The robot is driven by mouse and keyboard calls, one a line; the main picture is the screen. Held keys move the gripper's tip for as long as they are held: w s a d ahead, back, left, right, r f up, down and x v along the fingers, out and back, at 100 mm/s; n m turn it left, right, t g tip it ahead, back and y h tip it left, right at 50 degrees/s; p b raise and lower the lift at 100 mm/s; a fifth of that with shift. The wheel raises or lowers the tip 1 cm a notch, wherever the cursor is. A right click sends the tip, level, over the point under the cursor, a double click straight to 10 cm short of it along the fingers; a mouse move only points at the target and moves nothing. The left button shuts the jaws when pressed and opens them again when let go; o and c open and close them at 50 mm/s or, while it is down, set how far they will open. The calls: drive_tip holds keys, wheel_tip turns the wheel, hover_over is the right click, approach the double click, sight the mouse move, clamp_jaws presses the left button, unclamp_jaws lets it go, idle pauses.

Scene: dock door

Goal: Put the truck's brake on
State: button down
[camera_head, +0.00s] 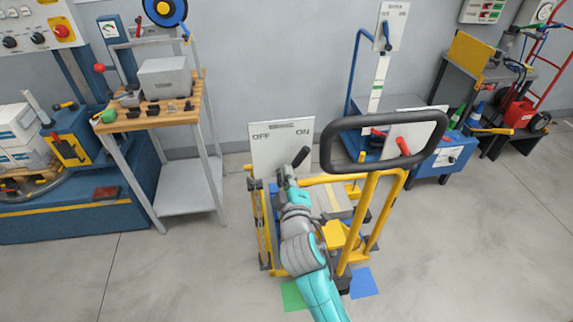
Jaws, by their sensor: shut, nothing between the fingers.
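The yellow truck (369,215) stands in the middle of the floor, with a black loop handle (326,152) at its top right. A white plate (269,158) on its left side reads OFF at left and ON at right. A dark knob-ended lever (301,156) shows in front of the plate, leaning to the ON side. My gripper (287,176) is shut and empty at the lower left of the knob, close to the lever. I cannot tell whether it touches. My arm hides the lever's lower part and some of the frame.
A wooden-topped cart (150,118) with a grey bin (165,78) stands at left. A blue trolley (437,165) and a workbench (468,85) stand behind at right. Green (293,296) and blue (363,283) patches mark the floor. The front floor is clear.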

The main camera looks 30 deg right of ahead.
drive_tip(key=shift+v, duration=1.85)
drive_tip(key=s+a+f+m+y, duration=0.1)
drive_tip(key=s+a+f+y, duration=0.15)
drive_tip(key=s+f, duration=0.5)
drive_tip(key=s+a+f+y, duration=0.2)
drive_tip(key=s+f+y, duration=0.15)
drive_tip(key=s, duration=0.75)
drive_tip(key=s+a+r+m+g, duration=0.1)
drive_tip(key=s+m, duration=0.5)
drive_tip(key=s, duration=1.6)
drive_tip(key=shift+s+a+r+g, duration=0.15)
drive_tip(key=shift+a+r+g, duration=0.2)
drive_tip(key=shift+r, duration=0.3)
